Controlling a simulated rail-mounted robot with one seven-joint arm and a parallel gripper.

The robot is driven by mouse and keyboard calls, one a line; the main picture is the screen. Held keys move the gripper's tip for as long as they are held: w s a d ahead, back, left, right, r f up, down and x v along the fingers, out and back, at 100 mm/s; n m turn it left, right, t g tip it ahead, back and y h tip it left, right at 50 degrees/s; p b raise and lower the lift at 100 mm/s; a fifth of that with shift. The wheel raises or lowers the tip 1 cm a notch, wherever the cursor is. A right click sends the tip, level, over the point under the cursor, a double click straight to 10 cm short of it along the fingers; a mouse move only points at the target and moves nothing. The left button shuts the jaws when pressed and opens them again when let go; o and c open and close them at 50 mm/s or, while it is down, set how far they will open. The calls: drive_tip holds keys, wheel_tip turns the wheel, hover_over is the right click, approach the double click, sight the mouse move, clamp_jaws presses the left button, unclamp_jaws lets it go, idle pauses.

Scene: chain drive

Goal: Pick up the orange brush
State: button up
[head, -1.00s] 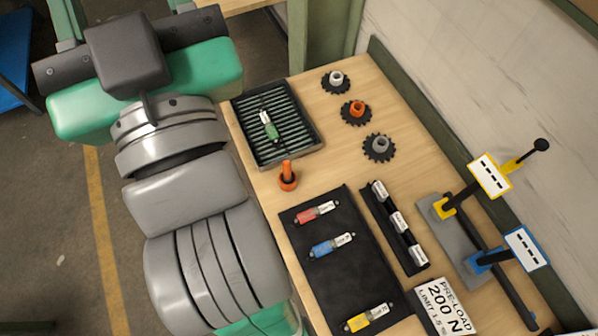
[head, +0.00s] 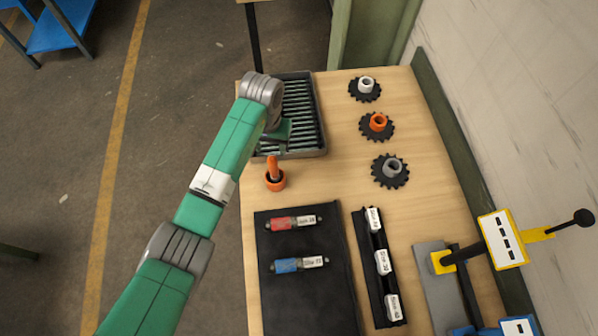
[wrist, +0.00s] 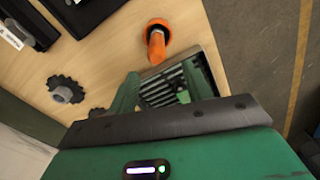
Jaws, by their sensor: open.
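The orange brush (head: 273,168) stands upright in a round orange holder (head: 275,183) on the wooden bench, just in front of the ribbed tray. In the wrist view the brush (wrist: 156,44) shows at top centre, beyond my fingertips. My gripper (wrist: 160,78) is open, with its two green fingers spread and pointing toward the brush but apart from it. In the head view my arm reaches in from the lower left and its end hangs over the tray, behind the brush. The fingers are hard to make out there.
The ribbed tray (head: 318,152) lies behind the brush. Sprockets (head: 378,125) stand in a column to the right. A black mat (head: 300,240) with red and blue cartridges and a labelled rack (head: 362,232) lie in front. Bare wood surrounds the holder's right side.

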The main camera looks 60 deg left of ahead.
sight(272, 158)
wheel_tip(272, 158, down, 2)
drive_tip(key=shift+s+f, duration=0.1)
drive_tip(key=shift+s+d+f, duration=0.1)
drive_tip(key=shift+d+f, duration=0.15)
drive_tip(key=shift+f, duration=1.1)
drive_tip(key=shift+d+f, duration=0.2)
drive_tip(key=shift+f, duration=1.15)
drive_tip(key=c, duration=1.1)
